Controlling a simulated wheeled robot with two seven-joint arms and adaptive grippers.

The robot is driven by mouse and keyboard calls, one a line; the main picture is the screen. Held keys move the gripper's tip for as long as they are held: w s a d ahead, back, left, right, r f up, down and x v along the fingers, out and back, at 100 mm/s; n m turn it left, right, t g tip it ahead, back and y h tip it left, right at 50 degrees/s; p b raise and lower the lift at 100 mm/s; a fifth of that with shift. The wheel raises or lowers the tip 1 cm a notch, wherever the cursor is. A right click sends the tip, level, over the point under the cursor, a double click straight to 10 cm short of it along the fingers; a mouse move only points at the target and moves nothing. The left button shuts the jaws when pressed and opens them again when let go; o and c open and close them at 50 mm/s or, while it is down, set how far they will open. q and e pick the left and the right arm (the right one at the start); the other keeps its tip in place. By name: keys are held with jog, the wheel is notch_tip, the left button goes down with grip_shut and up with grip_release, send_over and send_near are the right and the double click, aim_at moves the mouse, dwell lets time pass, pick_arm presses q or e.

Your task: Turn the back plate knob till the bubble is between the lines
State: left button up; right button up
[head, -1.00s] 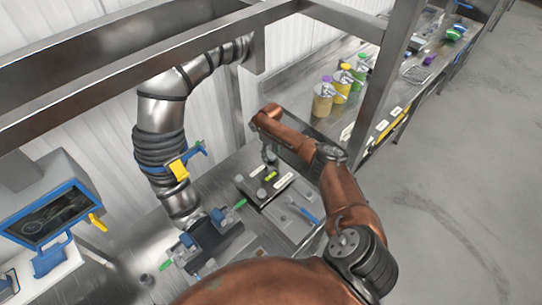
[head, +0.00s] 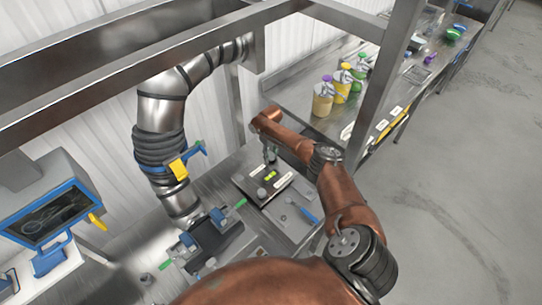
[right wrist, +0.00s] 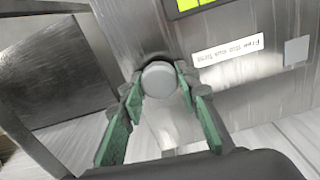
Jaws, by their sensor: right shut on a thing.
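The plate unit (head: 250,185) sits on the steel bench, with a yellow-green level vial (head: 270,175) on its top. The vial also shows, cut off, at the top of the right wrist view (right wrist: 195,4); its bubble cannot be made out in either view. My right gripper (head: 269,160) reaches down at the back of the plate. In the right wrist view its green-padded fingers (right wrist: 161,88) are shut around a round, pale grey knob (right wrist: 160,79). Another grey knob (head: 261,192) stands at the plate's front, free of the gripper. My left gripper is not in view.
A blue-and-black fixture (head: 212,234) stands left of the plate. A flexible metal duct (head: 160,125) hangs behind it. A blue-framed screen (head: 45,213) is at the far left. A steel post (head: 372,85) rises at the right, near jars (head: 323,100) on a bench.

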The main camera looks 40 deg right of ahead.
jog(key=shift+c, duration=0.5)
jog(key=m+p, duration=0.2)
jog(key=shift+r+m, duration=0.1)
jog(key=shift+m, duration=0.3)
jog(key=m+p, duration=0.1)
jog(key=m, duration=0.1)
jog(key=shift+m, duration=0.3)
jog(key=m+p, duration=0.1)
jog(key=m, duration=0.2)
jog(key=shift+s+m+p, duration=0.1)
jog(key=shift+m+p, duration=0.45)
jog(key=shift+m, duration=1.15)
jog(key=o, duration=1.2)
jog(key=shift+c, duration=0.2)
